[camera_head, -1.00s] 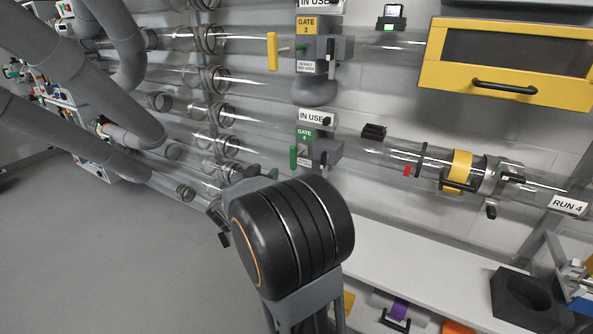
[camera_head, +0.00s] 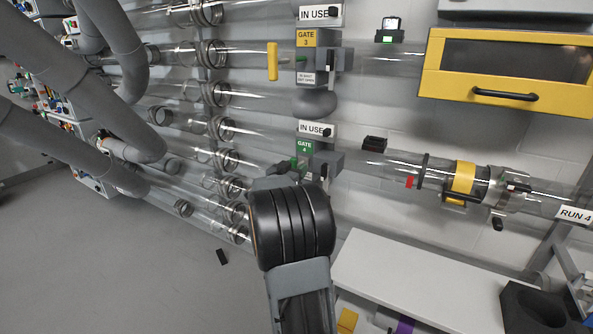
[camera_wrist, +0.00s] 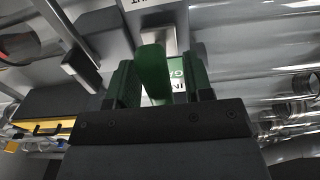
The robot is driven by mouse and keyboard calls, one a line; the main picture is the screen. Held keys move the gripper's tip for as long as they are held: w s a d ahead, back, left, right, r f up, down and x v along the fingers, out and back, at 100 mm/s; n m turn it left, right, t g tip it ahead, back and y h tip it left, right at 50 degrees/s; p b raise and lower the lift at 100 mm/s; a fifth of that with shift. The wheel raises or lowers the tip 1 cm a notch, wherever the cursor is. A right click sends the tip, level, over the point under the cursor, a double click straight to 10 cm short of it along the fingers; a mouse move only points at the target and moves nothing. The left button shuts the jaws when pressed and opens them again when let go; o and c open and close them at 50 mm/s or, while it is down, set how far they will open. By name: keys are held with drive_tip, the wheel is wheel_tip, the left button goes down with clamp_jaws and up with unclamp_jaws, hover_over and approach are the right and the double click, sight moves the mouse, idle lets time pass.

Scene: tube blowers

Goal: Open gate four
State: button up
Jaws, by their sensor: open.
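Gate four is the green-labelled unit (camera_head: 305,147) on the lower clear tube, with an "IN USE" sign (camera_head: 312,129) above it. Its green handle (camera_wrist: 152,72) stands between the jaws of my gripper (camera_wrist: 160,75) in the wrist view, with a gap visible on the right side. My gripper is open, its dark green fingers on either side of the handle. In the head view my gripper (camera_head: 278,171) is at the left of the gate unit, and my arm hides part of the view below it.
Gate three (camera_head: 306,55), with a yellow label and yellow handle (camera_head: 272,61), is just above. A yellow-framed cabinet (camera_head: 432,62) hangs at upper right. A tube with a yellow band (camera_head: 463,177) runs right to the "RUN 4" sign (camera_head: 575,214). A white shelf (camera_head: 420,280) lies below.

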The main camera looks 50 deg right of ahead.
drive_tip(key=shift+w+d, duration=0.1)
drive_tip(key=shift+d, duration=0.3)
clamp_jaws()
drive_tip(key=shift+a, duration=0.1)
idle(0.3)
